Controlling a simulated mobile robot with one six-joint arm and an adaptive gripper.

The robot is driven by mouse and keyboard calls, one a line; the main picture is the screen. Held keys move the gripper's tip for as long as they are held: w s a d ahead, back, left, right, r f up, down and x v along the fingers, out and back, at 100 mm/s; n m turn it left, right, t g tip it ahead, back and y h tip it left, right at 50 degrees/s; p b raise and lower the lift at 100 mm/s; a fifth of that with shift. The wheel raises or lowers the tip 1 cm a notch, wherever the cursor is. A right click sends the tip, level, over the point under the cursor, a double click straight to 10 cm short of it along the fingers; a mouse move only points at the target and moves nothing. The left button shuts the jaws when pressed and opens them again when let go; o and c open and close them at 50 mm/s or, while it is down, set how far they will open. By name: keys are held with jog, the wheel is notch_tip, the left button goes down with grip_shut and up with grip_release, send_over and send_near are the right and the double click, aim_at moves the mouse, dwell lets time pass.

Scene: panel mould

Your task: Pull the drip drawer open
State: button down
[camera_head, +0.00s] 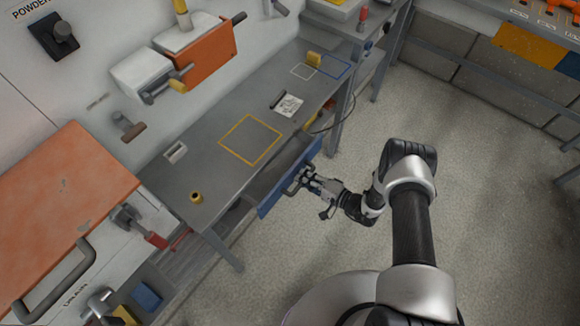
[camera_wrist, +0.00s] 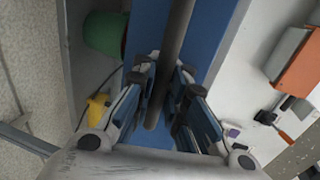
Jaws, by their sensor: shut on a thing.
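The drip drawer (camera_head: 272,201) has a blue front below the edge of the grey workbench. The front stands out from the bench edge with a dark strip between them, so the drawer looks partly open. In the wrist view the blue front (camera_wrist: 208,32) fills the middle. Its dark grey bar handle (camera_wrist: 174,50) runs between my fingers. My gripper (camera_head: 305,180) is shut on the handle; it also shows in the wrist view (camera_wrist: 160,100). The fingers hide part of the handle, and the drawer's inside is hard to make out.
The workbench (camera_head: 215,180) carries a yellow outlined square, a small yellow cylinder (camera_head: 196,197) and a paper label (camera_head: 288,105). An orange panel (camera_head: 60,215) with a handle is at the left. Grey floor (camera_head: 490,220) is open to the right.

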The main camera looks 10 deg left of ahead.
jog(key=v, duration=0.3)
jog(key=f+v, duration=0.1)
jog(key=v, duration=0.1)
jog(key=shift+s+d, duration=0.1)
jog(key=shift+d, duration=0.2)
jog(key=shift+r, duration=0.1)
jog(key=c, duration=1.6)
grip_release()
jog(key=shift+c, duration=0.2)
jog(key=v, duration=1.2)
